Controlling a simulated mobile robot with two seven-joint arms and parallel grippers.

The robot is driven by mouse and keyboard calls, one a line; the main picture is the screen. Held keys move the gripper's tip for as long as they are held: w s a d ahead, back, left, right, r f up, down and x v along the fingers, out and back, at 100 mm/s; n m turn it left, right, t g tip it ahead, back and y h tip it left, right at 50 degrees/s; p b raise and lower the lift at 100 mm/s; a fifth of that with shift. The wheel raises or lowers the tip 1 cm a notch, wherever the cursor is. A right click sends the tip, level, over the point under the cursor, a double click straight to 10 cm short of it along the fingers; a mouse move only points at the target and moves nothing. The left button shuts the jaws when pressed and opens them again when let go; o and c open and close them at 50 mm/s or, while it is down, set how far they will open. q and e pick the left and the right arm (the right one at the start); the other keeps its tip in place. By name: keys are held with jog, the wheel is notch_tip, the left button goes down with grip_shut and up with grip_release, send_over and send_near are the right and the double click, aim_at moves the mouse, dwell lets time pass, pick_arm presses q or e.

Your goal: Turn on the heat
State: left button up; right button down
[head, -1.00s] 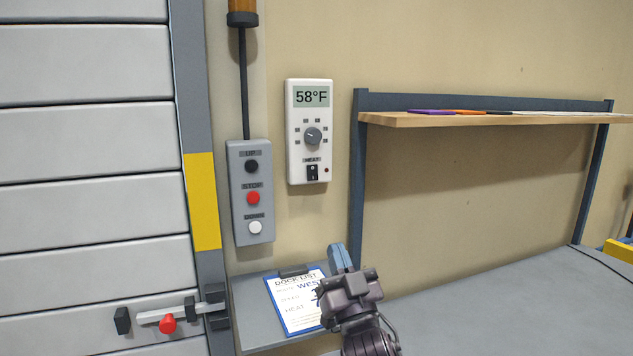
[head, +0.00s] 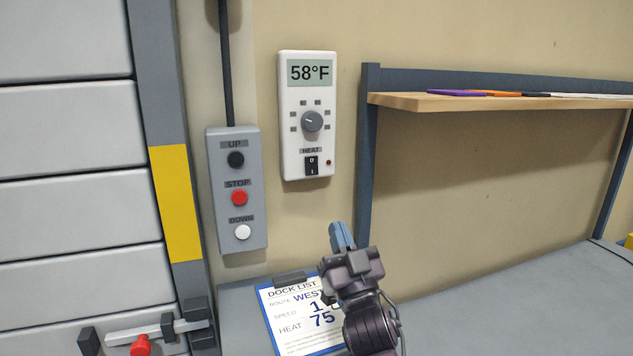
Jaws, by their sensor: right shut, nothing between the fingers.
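A white thermostat (head: 291,115) is fixed on the beige wall. Its display (head: 310,72) reads 58°F. Below the display is a round grey dial (head: 312,121) with marks around it. Under the label HEAT is a black rocker switch (head: 311,165) marked 0 and I, with a small dark red lamp (head: 329,162) beside it. My right gripper (head: 340,236) is shut and empty, below and a little right of the thermostat, apart from it. A clipboard (head: 280,326) titled DOCK LIST shows HEAT 75; my right arm hides part of it. My left gripper is not in view.
A grey control box (head: 252,195) with UP, STOP and DOWN buttons is left of the thermostat. A blue-framed wooden shelf (head: 400,102) juts out at right above a grey table (head: 480,300). A panelled door (head: 60,120) with a red-knobbed latch (head: 141,345) stands at left.

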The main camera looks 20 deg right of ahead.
aim_at(312, 168)
jog(key=x, duration=0.4)
jog(key=w+f+p+x, duration=0.1)
jog(key=x, duration=0.7)
jog(key=shift+w+f, duration=0.3)
jog(key=shift+w, duration=0.4)
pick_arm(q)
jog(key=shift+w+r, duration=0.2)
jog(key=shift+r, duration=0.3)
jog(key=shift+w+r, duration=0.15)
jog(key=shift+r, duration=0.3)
pick_arm(e)
jog(key=shift+w, duration=0.1)
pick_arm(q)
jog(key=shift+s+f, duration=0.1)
